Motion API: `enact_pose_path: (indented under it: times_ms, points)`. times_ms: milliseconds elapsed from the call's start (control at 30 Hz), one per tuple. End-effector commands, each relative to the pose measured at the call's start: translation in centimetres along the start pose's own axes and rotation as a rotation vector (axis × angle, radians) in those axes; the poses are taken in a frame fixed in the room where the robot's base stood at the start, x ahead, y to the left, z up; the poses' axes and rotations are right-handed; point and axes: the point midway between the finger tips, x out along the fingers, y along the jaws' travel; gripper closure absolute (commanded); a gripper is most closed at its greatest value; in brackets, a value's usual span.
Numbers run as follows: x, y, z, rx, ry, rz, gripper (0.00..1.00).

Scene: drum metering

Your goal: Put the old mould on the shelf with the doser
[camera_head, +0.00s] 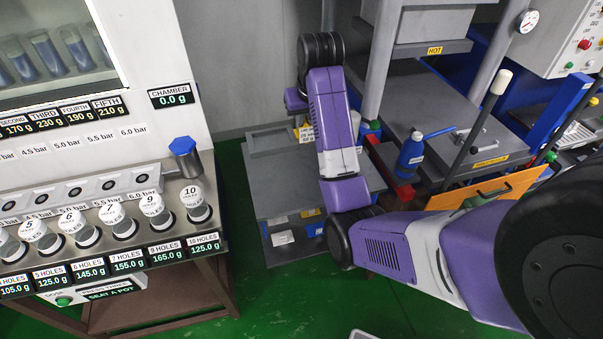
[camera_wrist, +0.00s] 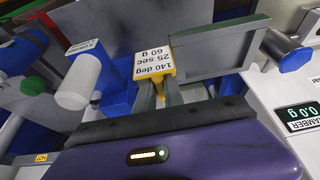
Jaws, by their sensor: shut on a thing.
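My gripper (camera_wrist: 163,97) is shut on a yellow piece (camera_wrist: 181,84) with a white card (camera_wrist: 158,62) reading 140 deg, 25 sec, 60 g. In the head view the same card (camera_head: 305,133) shows beside my purple arm, which mostly hides the gripper. I cannot tell whether the yellow piece belongs to the old mould. The doser (camera_head: 110,215) stands at the left, with a row of numbered hole stations and a chamber display (camera_head: 171,96) at 0.0 g.
A grey stepped stand (camera_head: 270,183) with labels is behind my arm. A press with a HOT label (camera_head: 434,50), a blue bottle (camera_head: 411,153) and an orange panel (camera_head: 486,188) are on the right. Green floor (camera_head: 290,300) is clear in front.

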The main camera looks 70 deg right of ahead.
Motion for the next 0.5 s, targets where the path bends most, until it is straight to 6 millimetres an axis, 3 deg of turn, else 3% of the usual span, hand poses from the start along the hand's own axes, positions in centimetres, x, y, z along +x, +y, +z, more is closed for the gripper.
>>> enact_pose_path:
  times_ms: [500]
  points:
    - [9.3,0.0,4.0,0.000,-0.005,0.000,1.00]
